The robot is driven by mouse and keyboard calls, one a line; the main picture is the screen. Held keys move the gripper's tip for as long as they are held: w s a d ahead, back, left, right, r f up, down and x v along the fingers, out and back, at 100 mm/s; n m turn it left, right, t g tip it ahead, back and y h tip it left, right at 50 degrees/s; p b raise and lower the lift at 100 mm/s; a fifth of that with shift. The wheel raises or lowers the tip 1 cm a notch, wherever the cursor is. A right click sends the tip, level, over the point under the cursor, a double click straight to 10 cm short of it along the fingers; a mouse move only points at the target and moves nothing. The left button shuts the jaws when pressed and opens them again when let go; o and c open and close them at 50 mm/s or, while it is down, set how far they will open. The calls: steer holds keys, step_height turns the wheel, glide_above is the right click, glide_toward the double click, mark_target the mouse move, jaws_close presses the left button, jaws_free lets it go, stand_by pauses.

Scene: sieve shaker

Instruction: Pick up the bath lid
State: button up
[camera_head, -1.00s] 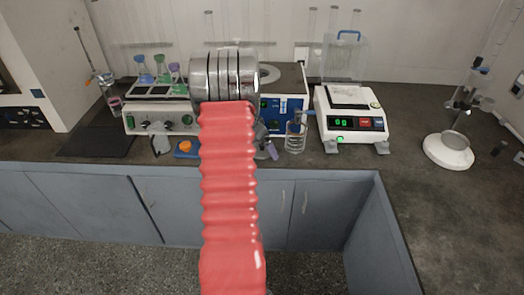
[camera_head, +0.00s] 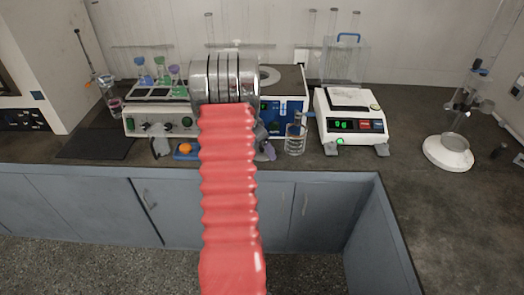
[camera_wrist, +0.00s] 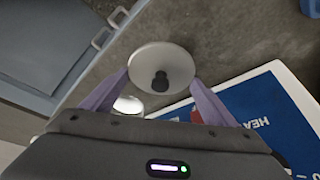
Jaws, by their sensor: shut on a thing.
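The bath lid (camera_wrist: 157,56) is a pale grey round disc with a black knob in its middle. In the wrist view it sits between the purple fingertips of my gripper (camera_wrist: 159,78), which is shut on it with a finger at either side. The blue-fronted bath (camera_head: 292,108) stands behind my arm in the head view, with a pale round ring on its top. Its blue panel (camera_wrist: 262,110) shows at the right of the wrist view. In the head view my arm hides the lid and most of my gripper; only a bit of purple finger shows.
A hotplate unit (camera_head: 160,120) with coloured flasks is at left. A white-based stand (camera_head: 448,153) is farther right. A small bright round thing (camera_wrist: 128,104) shows in the wrist view.

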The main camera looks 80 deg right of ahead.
steer(key=shift+a+r, duration=0.2)
steer(key=shift+r, duration=0.25)
step_height(320, 180, up, 6)
steer(key=shift+r, duration=0.2)
steer(key=shift+s+a+f, duration=0.1)
steer(key=shift+s+a, duration=0.05)
steer(key=shift+a, duration=0.35)
steer(key=s+a, duration=0.2)
steer(key=a, duration=0.7)
steer(key=s+a, duration=0.2)
steer(key=a, duration=0.7)
steer(key=shift+n, duration=0.3)
